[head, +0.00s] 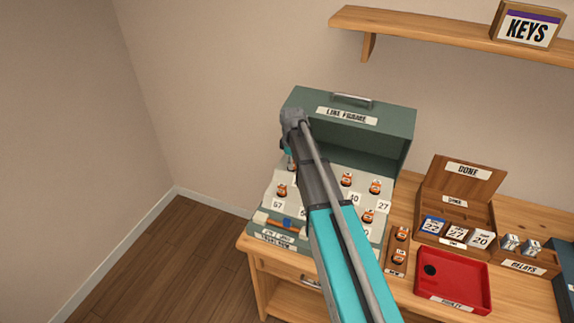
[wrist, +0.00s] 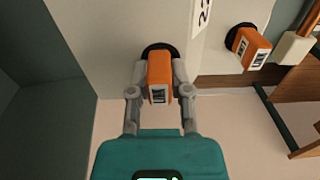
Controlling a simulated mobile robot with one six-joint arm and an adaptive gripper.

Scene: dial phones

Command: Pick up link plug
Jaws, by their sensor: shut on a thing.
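An orange link plug (wrist: 159,78) with a white printed label sits between the fingers of my gripper (wrist: 153,85) in the wrist view. The fingers touch it on both sides. A dark round socket shows right behind it on the pale panel; I cannot tell whether the plug is still seated. A second orange link plug (wrist: 248,47) stands in the panel to the right. In the head view my arm hides the gripper's fingers. Other link plugs (head: 346,179) show on the line frame (head: 268,206), a grey-green case with numbered positions.
A red tray (head: 481,285) and a wooden box marked DONE (head: 480,208) stand on the desk to the right. A small holder with two orange plugs (head: 400,233) is beside the frame. A shelf with a KEYS box (head: 527,27) is above.

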